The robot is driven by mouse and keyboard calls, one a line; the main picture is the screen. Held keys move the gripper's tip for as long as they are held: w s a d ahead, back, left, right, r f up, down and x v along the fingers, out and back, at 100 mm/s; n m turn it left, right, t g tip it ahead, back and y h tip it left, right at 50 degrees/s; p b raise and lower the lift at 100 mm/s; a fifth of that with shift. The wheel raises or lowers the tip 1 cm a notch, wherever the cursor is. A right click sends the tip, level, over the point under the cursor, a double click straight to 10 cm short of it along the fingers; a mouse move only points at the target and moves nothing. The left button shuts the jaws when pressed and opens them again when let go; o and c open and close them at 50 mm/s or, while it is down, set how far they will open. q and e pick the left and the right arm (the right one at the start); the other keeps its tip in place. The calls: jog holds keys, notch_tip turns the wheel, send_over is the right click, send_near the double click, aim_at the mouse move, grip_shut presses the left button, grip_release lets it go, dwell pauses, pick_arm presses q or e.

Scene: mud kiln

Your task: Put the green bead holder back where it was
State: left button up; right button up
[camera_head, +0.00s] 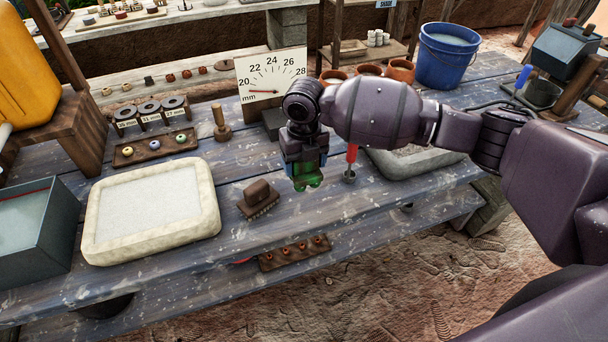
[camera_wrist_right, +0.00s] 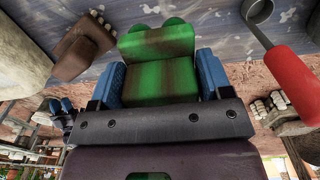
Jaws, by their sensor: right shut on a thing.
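The green bead holder (camera_head: 307,180) is held in my right gripper (camera_head: 306,165), above the blue-grey plank table (camera_head: 240,160). In the right wrist view the green holder (camera_wrist_right: 158,75) sits between the two blue fingers of the right gripper (camera_wrist_right: 160,88), with two rounded lobes at its far end. The gripper is shut on it. The wrist hides part of the table behind it. My left gripper is not in view.
A brown brush (camera_head: 259,200) lies left of the gripper, beside a pale slab tray (camera_head: 150,212). A red-handled tool (camera_head: 351,155) stands close on the right, before a stone tray (camera_head: 430,158). A bead rack (camera_head: 155,150) is further left; another (camera_head: 294,253) lies lower in front.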

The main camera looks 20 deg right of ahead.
aim_at(304, 176)
jog(key=shift+f, duration=2.25)
jog(key=shift+f+b, duration=0.15)
jog(key=shift+b, duration=0.15)
jog(key=o, duration=0.9)
notch_tip(304, 176, up, 12)
jog(key=shift+r+p, duration=0.2)
jog(key=shift+p, duration=0.55)
